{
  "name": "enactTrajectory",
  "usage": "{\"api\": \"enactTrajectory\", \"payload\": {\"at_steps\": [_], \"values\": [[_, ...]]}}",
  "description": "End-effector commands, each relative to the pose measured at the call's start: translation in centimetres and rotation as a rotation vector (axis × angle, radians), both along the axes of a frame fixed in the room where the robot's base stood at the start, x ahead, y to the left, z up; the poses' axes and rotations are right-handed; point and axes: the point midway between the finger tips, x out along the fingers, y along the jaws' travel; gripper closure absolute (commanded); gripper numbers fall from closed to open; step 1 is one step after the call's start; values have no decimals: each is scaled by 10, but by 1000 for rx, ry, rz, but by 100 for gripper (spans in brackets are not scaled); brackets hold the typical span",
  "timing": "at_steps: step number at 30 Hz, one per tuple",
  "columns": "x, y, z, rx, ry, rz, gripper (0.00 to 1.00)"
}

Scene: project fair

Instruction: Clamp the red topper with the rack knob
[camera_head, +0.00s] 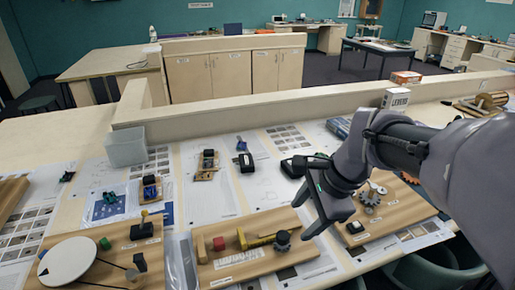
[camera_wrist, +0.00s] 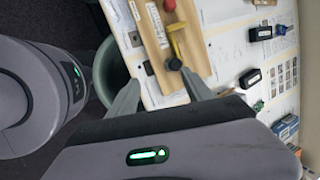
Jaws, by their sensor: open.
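The red topper (camera_head: 219,243) is a small red block on a wooden board (camera_head: 240,268) at the front middle. It also shows at the top of the wrist view (camera_wrist: 169,5). A yellow rack bar (camera_head: 262,240) stands to its right, with an upright piece at its left end. Whether this piece touches the red topper is unclear, but a gap seems to show. The dark round rack knob (camera_head: 282,239) is at the bar's right end; it also shows in the wrist view (camera_wrist: 173,64). My gripper (camera_head: 303,220) is open and empty, above and right of the knob.
Another board with gears (camera_head: 368,198) lies to the right, and one with a white disc (camera_head: 67,260) to the left. A grey bin (camera_head: 126,147) and small dark devices stand behind. A low wooden ledge (camera_head: 230,107) runs along the table's back.

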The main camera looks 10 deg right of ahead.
Motion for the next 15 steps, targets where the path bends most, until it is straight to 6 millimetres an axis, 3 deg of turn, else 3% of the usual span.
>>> {"api": "enactTrajectory", "payload": {"at_steps": [6,10,15], "values": [[59,-42,-22,179,205,-416,41],[72,-52,-35,223,259,-526,41],[78,-41,-69,225,264,-532,41]]}}
